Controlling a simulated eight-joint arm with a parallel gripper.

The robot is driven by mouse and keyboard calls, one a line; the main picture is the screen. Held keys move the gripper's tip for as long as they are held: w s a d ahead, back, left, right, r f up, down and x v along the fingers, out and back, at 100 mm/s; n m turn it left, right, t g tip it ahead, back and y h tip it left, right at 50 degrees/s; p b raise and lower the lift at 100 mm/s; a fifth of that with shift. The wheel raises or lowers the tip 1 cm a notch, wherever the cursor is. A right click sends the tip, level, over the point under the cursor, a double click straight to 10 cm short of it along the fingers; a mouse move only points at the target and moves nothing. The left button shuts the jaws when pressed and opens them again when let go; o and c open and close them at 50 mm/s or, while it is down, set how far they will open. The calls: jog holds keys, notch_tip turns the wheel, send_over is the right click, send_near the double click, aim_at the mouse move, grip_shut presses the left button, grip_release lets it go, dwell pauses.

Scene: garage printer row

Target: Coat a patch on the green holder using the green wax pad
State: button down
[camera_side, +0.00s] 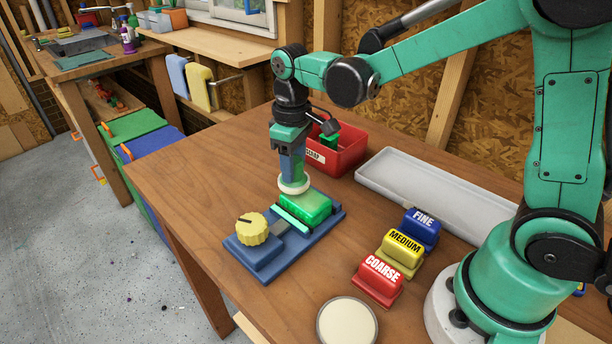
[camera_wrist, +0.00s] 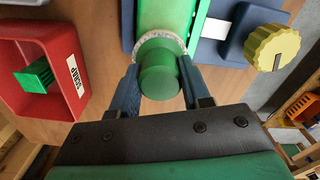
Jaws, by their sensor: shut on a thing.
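The green holder (camera_side: 308,208) is a bright green block held in the blue vise (camera_side: 262,262), with a yellow knob (camera_side: 252,229) at the near left. My gripper (camera_side: 291,165) points down and is shut on the green wax pad, which has a whitish round base (camera_side: 293,186). In the wrist view, the pad's green round grip (camera_wrist: 159,75) sits between my fingers (camera_wrist: 160,85). The pad is over the far left end of the holder (camera_wrist: 165,14); I cannot tell whether it touches. The base hides part of the holder's top.
Blue FINE (camera_side: 422,228), yellow MEDIUM (camera_side: 403,251) and red COARSE (camera_side: 379,280) blocks stand to the right. A round cream disc (camera_side: 347,323) lies at the front. The red scrap bin (camera_side: 345,157), with a green piece inside, and a grey tray (camera_side: 430,195) are behind.

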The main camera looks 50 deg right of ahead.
jog(key=shift+w, duration=0.45)
jog(key=shift+r, duration=3.45)
jog(key=shift+f, duration=0.1)
